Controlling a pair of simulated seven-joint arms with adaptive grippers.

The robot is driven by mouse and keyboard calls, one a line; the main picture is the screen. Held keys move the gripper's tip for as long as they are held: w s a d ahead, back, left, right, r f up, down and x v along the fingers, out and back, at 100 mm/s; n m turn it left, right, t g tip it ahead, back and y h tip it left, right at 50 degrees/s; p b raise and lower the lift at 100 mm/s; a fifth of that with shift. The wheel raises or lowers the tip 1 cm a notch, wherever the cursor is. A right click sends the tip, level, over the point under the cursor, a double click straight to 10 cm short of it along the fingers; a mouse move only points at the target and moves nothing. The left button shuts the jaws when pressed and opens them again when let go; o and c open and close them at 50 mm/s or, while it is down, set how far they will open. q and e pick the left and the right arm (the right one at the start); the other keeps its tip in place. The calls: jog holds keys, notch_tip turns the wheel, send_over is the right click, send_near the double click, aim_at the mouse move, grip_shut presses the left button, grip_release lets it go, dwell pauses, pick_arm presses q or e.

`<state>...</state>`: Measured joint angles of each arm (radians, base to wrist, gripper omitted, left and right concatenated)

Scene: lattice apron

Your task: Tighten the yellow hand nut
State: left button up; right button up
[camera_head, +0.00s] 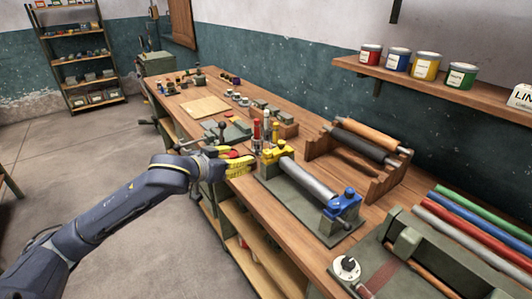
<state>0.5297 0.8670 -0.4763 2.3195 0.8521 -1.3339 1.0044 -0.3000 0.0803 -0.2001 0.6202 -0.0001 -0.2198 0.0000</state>
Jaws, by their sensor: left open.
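The yellow hand nut (278,148) sits at the far left end of a grey metal roller (308,178), on a green-grey base plate. A blue hand nut (346,194) is at the roller's near right end. My left gripper (246,163), with yellow fingers, is open just left of the yellow nut, over the bench's front edge. It looks close to the nut, but I cannot tell whether it touches. Part of the roller's far mount is hard to make out behind the gripper. My right gripper is out of view.
Small bottles with red and white tops (266,130) stand right behind the yellow nut. A wooden rack (377,184) holds orange and black rollers to the right. A green-grey press (430,260) is at the near right. A board (205,107) lies farther back on the bench.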

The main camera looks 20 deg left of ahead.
aim_at(266, 152)
pick_arm(q)
jog(key=shift+n, duration=0.3)
jog(key=x, duration=1.7)
jog(key=shift+w+f, duration=0.15)
jog(key=shift+f, duration=0.05)
jog(key=shift+c, duration=0.4)
grip_shut()
